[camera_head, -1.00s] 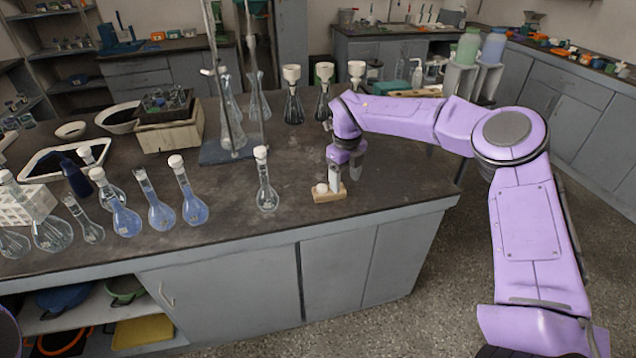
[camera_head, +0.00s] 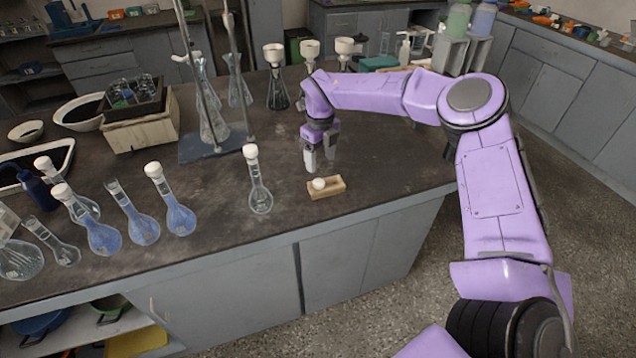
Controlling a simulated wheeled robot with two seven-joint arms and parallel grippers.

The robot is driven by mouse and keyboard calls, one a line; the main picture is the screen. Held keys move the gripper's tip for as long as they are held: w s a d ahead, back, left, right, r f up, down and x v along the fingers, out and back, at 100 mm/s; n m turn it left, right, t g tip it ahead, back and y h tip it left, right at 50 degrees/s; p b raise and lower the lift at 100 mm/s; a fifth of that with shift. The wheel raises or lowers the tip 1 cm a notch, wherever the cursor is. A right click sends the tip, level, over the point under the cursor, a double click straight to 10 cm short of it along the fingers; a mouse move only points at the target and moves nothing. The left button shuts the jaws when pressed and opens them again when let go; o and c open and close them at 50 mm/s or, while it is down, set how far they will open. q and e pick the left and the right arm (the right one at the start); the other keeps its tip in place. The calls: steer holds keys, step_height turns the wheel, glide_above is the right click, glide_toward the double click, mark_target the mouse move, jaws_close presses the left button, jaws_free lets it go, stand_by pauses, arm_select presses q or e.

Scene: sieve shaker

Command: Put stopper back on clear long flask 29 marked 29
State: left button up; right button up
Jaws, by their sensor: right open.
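A white stopper (camera_head: 320,183) lies on a small wooden block (camera_head: 334,188) near the bench's front right. My right gripper (camera_head: 319,160) is open, just behind the block, pointing down, with nothing visible between its fingers. A clear long-necked flask (camera_head: 260,198) with a white stopper on it stands left of the block. A clear flask without a stopper (camera_head: 67,256) stands at the front left. A blue-filled flask (camera_head: 145,231) is also without a stopper. The number markings are too small to read, so I cannot tell which flask is 29. My left gripper is not in view.
Other flasks with blue liquid (camera_head: 180,220) crowd the left front. A stand with tall rods (camera_head: 210,150) and flasks with white funnels (camera_head: 277,95) are behind. A wooden box (camera_head: 143,135) stands back left. The bench (camera_head: 215,235) is clear around the stoppered clear flask.

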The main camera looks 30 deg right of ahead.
mark_target(319, 182)
step_height(319, 182, down, 3)
steer(key=shift+w+r, duration=0.1)
steer(key=shift+r, duration=0.05)
steer(key=shift+f, duration=0.3)
steer(key=shift+f+p, duration=0.15)
steer(key=shift+p, duration=0.3)
step_height(319, 182, down, 4)
steer(key=shift+a+r+p, duration=0.1)
steer(key=shift+p, duration=0.9)
steer(key=shift+f, duration=0.6)
steer(key=c, duration=1.1)
